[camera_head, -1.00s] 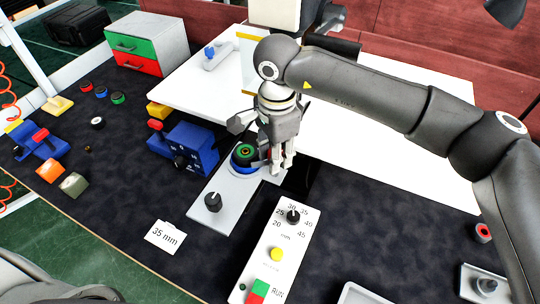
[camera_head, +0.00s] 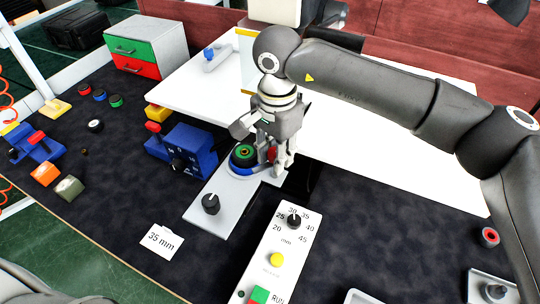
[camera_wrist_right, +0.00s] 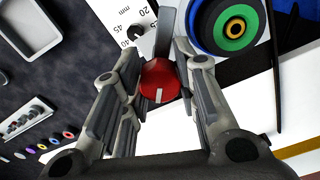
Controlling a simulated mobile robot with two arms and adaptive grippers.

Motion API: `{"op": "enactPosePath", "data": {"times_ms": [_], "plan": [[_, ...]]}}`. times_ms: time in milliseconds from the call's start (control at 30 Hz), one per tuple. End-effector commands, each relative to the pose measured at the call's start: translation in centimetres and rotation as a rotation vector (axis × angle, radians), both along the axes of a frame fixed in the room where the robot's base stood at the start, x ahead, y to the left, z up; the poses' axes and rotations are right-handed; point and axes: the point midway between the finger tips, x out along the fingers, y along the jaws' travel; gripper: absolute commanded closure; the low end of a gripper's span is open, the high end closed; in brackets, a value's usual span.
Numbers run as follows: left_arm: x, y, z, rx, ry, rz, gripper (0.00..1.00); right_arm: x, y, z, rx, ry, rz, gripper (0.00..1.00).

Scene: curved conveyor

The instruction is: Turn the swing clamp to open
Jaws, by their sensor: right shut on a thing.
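The swing clamp's red knob (camera_wrist_right: 160,82) has a white mark and sits between the fingers of my right gripper (camera_wrist_right: 158,70) in the right wrist view. A grey bar (camera_wrist_right: 165,32) runs away from the knob there. In the head view the red knob (camera_head: 271,154) is partly hidden by my right gripper (camera_head: 275,163), which is shut on it. A round green part with a dark centre (camera_head: 243,154) sits in a blue seat on the light grey fixture plate (camera_head: 229,204), beside the knob. My left gripper is not in view.
A black knob (camera_head: 210,203) stands on the plate's near end. A blue device (camera_head: 187,148) stands close on the left. A white panel with a size dial (camera_head: 269,237) lies at the near right. A "35 mm" card (camera_head: 160,241) lies in front.

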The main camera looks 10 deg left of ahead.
Motion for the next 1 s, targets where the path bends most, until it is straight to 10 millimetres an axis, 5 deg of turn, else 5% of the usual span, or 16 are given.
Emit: {"op": "enactPosePath", "data": {"times_ms": [1000], "plan": [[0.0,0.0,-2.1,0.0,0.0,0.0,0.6,-0.1,0.0,-0.1,-0.002,0.002,0.3,0.91]]}}
